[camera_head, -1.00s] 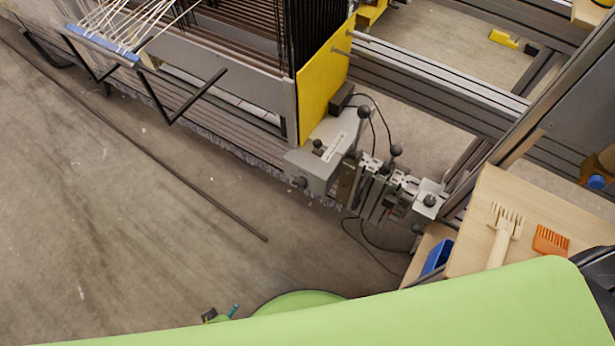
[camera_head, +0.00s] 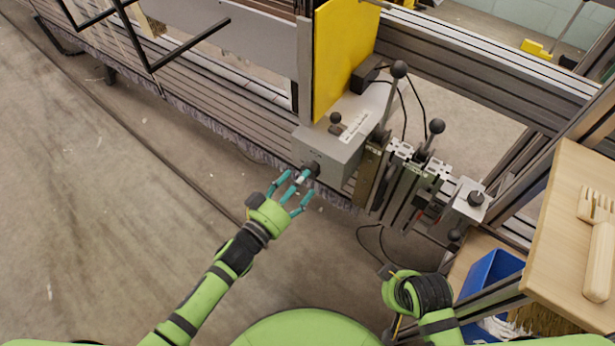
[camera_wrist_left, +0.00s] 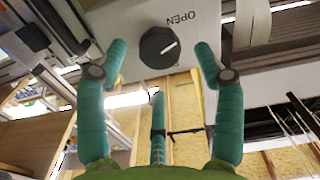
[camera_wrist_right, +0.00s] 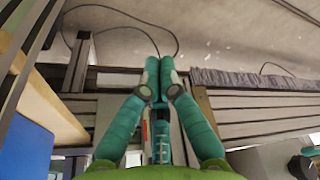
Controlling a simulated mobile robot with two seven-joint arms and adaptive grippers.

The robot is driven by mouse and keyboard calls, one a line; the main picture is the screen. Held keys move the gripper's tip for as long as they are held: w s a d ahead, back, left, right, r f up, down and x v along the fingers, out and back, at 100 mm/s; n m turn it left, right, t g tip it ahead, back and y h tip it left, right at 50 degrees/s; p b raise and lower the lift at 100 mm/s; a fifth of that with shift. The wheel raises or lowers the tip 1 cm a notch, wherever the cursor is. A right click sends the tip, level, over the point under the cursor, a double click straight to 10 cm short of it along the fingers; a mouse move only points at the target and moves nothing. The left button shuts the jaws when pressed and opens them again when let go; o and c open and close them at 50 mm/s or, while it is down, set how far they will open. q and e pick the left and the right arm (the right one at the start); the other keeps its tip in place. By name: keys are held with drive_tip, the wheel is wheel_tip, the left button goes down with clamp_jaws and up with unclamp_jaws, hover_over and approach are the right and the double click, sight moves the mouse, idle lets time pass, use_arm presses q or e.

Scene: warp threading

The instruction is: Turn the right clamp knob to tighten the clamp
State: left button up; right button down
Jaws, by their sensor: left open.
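A black round clamp knob (camera_head: 312,168) sits on the left end of a grey box (camera_head: 338,145) on the loom's front rail. In the left wrist view, the knob (camera_wrist_left: 158,47) has a white pointer line, and "OPEN" is printed beside it. My left gripper (camera_head: 291,187) is open, its teal fingers spread just in front of the knob. They stand on both sides of it in the wrist view, with no clear contact. My right gripper (camera_wrist_right: 160,62) is shut, its fingertips together and nothing visible between them; its fingers are hidden in the head view.
Black ball-ended levers (camera_head: 399,70) rise right of the box. A smaller block (camera_head: 463,207) with a black knob stands farther right. A yellow panel (camera_head: 343,50) is behind. A wooden shelf (camera_head: 570,230) and blue bin (camera_head: 490,275) are at right. Floor at left is mostly open.

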sight(312, 169)
use_arm(q)
drive_tip(key=x, duration=0.3)
drive_tip(key=shift+w+d+b, duration=0.15)
drive_tip(key=shift+w+b, duration=0.05)
drive_tip(key=shift+b, duration=0.1)
use_arm(e)
wheel_tip(312, 169, up, 2)
drive_tip(key=shift+r, duration=0.1)
use_arm(q)
drive_tip(key=shift+c, duration=0.4)
drive_tip(key=c, duration=1.1)
drive_tip(key=shift+o, duration=0.2)
